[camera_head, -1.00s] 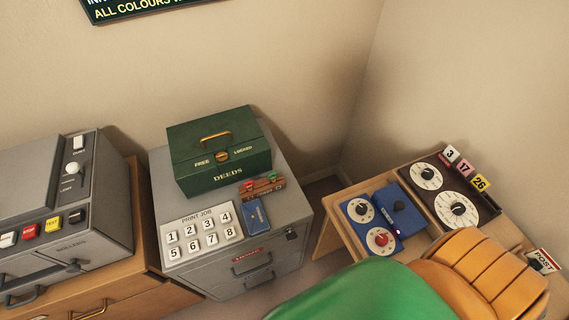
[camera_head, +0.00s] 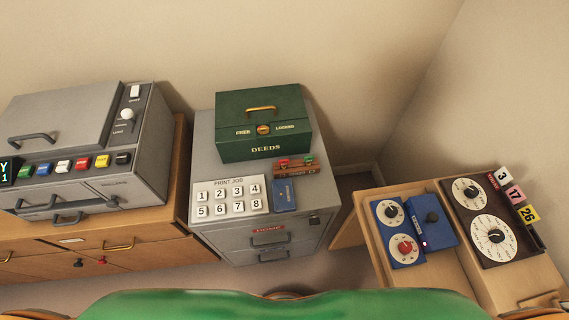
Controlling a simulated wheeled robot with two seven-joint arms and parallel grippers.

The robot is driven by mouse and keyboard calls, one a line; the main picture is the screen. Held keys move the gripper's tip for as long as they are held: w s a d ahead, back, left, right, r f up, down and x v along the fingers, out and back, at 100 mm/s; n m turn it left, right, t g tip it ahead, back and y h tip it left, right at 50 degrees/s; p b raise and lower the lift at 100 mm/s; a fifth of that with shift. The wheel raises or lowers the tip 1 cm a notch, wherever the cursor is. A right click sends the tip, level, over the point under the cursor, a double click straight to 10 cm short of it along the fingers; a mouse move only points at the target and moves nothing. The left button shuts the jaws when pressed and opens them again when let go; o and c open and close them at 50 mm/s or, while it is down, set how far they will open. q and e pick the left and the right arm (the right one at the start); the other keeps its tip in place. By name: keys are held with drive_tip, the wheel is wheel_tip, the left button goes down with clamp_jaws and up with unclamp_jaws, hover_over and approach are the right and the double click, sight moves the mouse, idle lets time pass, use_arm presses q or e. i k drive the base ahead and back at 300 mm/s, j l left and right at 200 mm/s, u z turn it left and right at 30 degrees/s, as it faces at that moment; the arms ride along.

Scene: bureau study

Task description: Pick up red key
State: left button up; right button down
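A small red key-like piece (camera_head: 283,163) sits at the left end of a small wooden rack (camera_head: 296,171), with a green piece (camera_head: 308,160) at its right end. The rack stands on top of the grey filing cabinet (camera_head: 322,195), in front of the green DEEDS box (camera_head: 263,130). A small blue booklet (camera_head: 284,196) lies just in front of the rack. The red piece is too small to make out its exact shape. Neither of my grippers is in view.
A PRINT JOB number panel (camera_head: 229,198) lies left of the booklet. A grey machine with coloured buttons (camera_head: 75,140) stands on the wooden desk at left. Blue dial boxes (camera_head: 400,232) and a dark dial panel (camera_head: 490,215) are at right. A green rounded surface (camera_head: 280,307) fills the bottom edge.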

sight(282, 162)
drive_tip(key=k+j+z, duration=0.1)
drive_tip(key=j+z, duration=0.3)
drive_tip(key=k+j+z, duration=0.15)
drive_tip(key=z, duration=0.3)
drive_tip(key=j, duration=0.1)
